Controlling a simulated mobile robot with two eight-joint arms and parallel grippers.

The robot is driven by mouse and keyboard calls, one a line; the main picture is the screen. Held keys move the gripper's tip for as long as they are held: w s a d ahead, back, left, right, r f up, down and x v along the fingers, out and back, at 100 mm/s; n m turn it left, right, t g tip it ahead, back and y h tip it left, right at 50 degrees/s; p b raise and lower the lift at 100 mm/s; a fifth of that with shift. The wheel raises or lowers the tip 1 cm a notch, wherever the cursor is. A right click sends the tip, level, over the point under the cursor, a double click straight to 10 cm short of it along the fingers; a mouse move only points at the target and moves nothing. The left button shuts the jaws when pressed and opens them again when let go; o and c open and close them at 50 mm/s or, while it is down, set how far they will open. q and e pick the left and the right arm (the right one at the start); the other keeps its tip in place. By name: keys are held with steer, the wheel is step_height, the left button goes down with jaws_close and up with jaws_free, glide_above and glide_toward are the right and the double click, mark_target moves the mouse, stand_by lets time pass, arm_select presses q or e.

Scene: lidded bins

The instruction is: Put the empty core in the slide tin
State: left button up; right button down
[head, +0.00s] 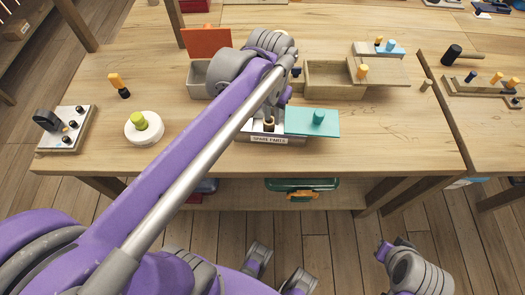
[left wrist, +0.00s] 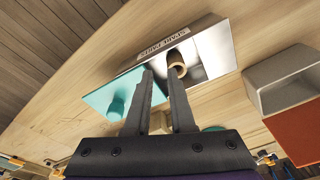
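The slide tin (head: 283,140) is a metal box with a label reading SPARE PARTS near the table's front edge. Its teal lid (head: 298,123), with a teal knob, is slid to the right, so the left part is open. The empty core (head: 268,125), a short tan tube with a dark hollow, stands inside the open part. The left wrist view shows the core (left wrist: 176,62) against the shiny inside of the tin (left wrist: 207,57). My left gripper (left wrist: 159,72) is open over the tin, one fingertip overlapping the core's edge in view.
A grey bin (head: 198,80) with an orange lid (head: 207,42) stands behind left. A wooden box (head: 330,82) stands behind right. A white round container with a green knob (head: 144,129) and a small board with dark pegs (head: 68,130) are at left.

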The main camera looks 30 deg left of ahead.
arm_select(q)
steer(key=s+d+f+t, duration=0.3)
steer(key=s+f, duration=0.6)
steer(key=s, duration=0.3)
steer(key=shift+s+d+f+t, duration=0.3)
steer(key=shift+f+t, duration=0.1)
